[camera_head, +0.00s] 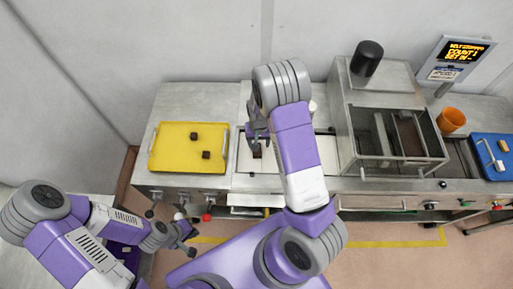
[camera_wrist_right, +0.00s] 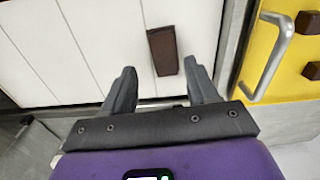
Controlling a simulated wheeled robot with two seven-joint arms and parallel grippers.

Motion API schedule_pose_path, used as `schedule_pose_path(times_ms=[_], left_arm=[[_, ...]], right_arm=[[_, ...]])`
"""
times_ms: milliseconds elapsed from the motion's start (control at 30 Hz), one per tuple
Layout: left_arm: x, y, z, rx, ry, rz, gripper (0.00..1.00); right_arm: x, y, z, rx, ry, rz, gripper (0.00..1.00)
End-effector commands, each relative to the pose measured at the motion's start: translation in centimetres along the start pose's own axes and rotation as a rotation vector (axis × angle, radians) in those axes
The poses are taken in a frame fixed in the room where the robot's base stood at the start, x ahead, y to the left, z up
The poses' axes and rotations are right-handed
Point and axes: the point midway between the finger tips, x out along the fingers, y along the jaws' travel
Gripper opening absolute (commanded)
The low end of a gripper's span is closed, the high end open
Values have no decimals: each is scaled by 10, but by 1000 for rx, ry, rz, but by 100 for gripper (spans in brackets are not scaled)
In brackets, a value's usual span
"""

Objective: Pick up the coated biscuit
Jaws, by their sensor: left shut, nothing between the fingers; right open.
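The coated biscuit, a dark brown bar (camera_wrist_right: 163,51), lies on a white slatted surface in the right wrist view. In the head view, a bit of it (camera_head: 257,153) shows below my right gripper (camera_head: 258,138), partly hidden by the hand. My right gripper (camera_wrist_right: 160,68) is open and empty, its fingertips pointing toward the bar, which sits ahead of the gap between them. I cannot tell how far above the surface the fingers are. My left gripper (camera_head: 188,243) is shut and empty, low in front of the bench at the lower left.
A yellow tray (camera_head: 162,166) with a metal handle holds two dark brown pieces, left of the slatted surface. A metal-framed machine (camera_head: 365,140) stands to the right. An orange cup (camera_head: 451,120) and a blue tray (camera_head: 480,141) with pale pieces are at far right.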

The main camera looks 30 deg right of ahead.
Motion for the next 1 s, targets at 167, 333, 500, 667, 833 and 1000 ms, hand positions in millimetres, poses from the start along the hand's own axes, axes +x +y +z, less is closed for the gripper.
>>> schedule_pose_path(times_ms=[167,333,500,667,833,1000], left_arm=[[-4,2,-1,0,2,0,0],[-5,2,-1,0,2,0,0],[-5,2,0,0,2,0,0],[-5,2,0,0,2,0,0],[-5,2,0,0,2,0,0],[-5,2,0,0,2,0,0]], right_arm=[[27,-4,4,0,-3,2,58],[39,-4,4,1,-1,0,58],[39,-4,4,1,0,0,58],[39,-4,4,0,0,0,40],[39,-4,4,0,0,0,14],[39,-4,4,0,0,0,0]])
